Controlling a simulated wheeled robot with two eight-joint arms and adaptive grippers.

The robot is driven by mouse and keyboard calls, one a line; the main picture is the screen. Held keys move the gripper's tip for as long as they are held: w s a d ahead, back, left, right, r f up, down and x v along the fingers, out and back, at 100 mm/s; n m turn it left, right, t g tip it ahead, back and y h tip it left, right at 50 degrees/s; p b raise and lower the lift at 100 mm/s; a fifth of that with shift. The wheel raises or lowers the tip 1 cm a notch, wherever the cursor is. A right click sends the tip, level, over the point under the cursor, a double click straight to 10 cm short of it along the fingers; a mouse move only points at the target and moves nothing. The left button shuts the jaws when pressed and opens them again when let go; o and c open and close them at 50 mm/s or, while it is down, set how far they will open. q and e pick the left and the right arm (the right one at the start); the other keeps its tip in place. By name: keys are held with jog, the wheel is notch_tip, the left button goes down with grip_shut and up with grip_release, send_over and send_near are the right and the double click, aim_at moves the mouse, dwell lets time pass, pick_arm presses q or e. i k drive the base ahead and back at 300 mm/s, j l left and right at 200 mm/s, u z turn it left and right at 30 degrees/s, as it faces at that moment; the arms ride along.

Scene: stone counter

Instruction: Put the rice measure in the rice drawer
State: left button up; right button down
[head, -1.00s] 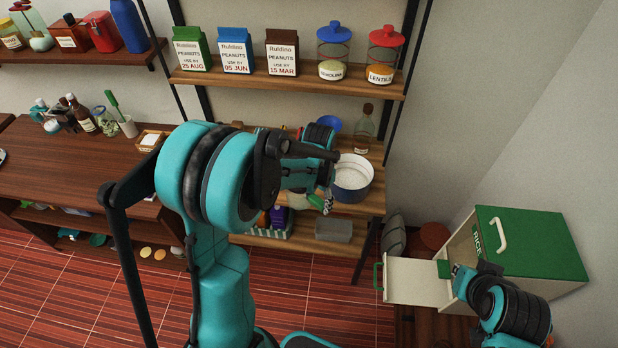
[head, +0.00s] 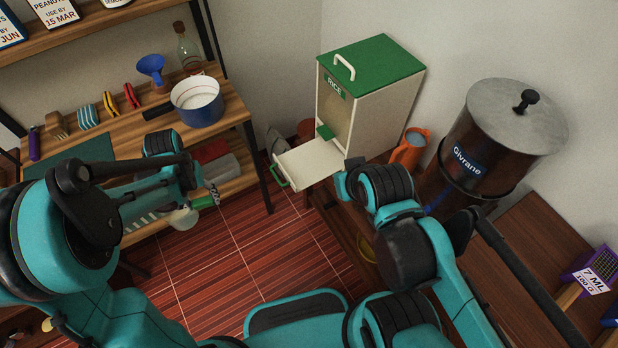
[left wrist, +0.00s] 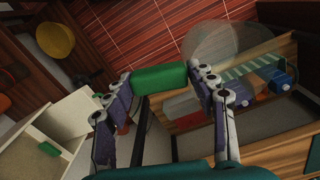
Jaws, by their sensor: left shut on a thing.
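The rice measure is a clear cup with a green handle. In the left wrist view my left gripper (left wrist: 160,82) is shut across the green handle of the rice measure (left wrist: 163,77), and the see-through cup is beyond. In the head view my left gripper (head: 208,192) holds the rice measure (head: 183,219) in front of the lower shelf, left of the drawer. The rice drawer (head: 308,161) is a pale tray with a green handle, pulled out from the white dispenser with a green lid (head: 370,62). My right gripper (head: 342,187) is close to the drawer's right side; its fingers are hidden.
A blue-and-white pot (head: 198,108) stands on the shelf unit at left. An orange jug (head: 409,147) and a large brown container (head: 505,140) stand right of the dispenser. Open red floor (head: 235,245) lies between the shelf unit and the drawer.

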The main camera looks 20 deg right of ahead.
aim_at(296, 160)
jog(key=k+j+z, duration=0.1)
jog(key=z, duration=1.3)
jog(key=k+j+z, duration=0.1)
jog(key=j, duration=0.3)
jog(key=k+j+z, duration=0.1)
jog(key=j, duration=0.25)
jog(key=k+j+z, duration=0.1)
jog(key=j, duration=0.25)
jog(key=k+j+z, duration=0.1)
jog(key=j, duration=0.3)
jog(key=k, duration=0.05)
